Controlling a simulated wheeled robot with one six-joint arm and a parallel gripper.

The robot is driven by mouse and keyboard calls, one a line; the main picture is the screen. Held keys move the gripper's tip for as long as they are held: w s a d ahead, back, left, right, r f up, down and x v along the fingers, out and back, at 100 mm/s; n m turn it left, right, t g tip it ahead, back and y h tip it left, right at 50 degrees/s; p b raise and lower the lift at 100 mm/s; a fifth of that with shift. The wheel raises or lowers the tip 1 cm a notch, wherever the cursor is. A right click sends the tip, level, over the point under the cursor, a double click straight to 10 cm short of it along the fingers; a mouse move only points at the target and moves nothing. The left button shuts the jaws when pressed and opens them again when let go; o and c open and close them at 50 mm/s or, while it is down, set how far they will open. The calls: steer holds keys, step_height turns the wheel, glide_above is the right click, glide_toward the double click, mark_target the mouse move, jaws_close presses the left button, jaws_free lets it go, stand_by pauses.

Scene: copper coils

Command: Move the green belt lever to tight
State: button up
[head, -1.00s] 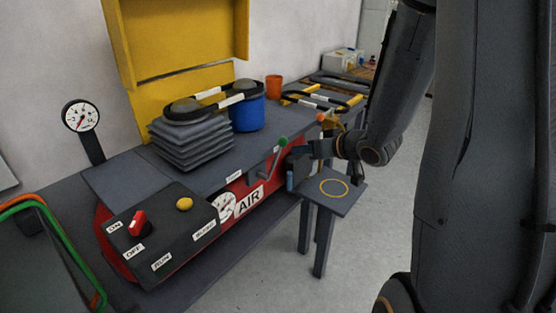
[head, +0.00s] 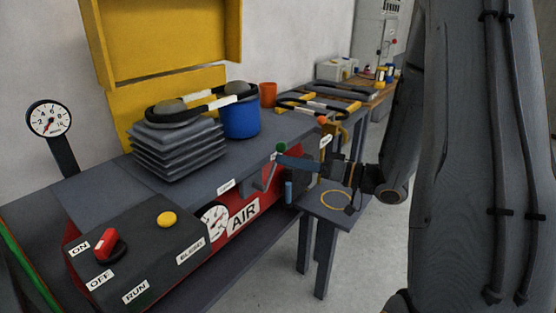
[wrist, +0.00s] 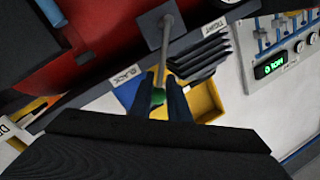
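The belt lever is a grey rod with a green knob (head: 281,147), on the front of the red machine, leaning to the upper right in the head view. My gripper (head: 282,160) is at the knob. In the wrist view the green knob (wrist: 158,97) sits between the two dark fingers of my gripper (wrist: 161,85), which look closed on it with no clear gap. The rod (wrist: 168,42) runs up from it to its mount. A SLACK label (wrist: 128,75) lies just left of the knob; a TIGHT label (wrist: 213,27) lies farther off, upper right.
A small table with a yellow ring (head: 335,199) stands under my wrist. An orange knob (head: 322,120) is close behind my gripper. A blue bucket (head: 241,119) and stacked grey pads (head: 177,149) stand on the bench. A control box with a red switch (head: 108,243) is at the front left.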

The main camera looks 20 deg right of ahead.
steer(key=shift+x, duration=1.9)
jaws_close()
steer(key=shift+d, duration=0.2)
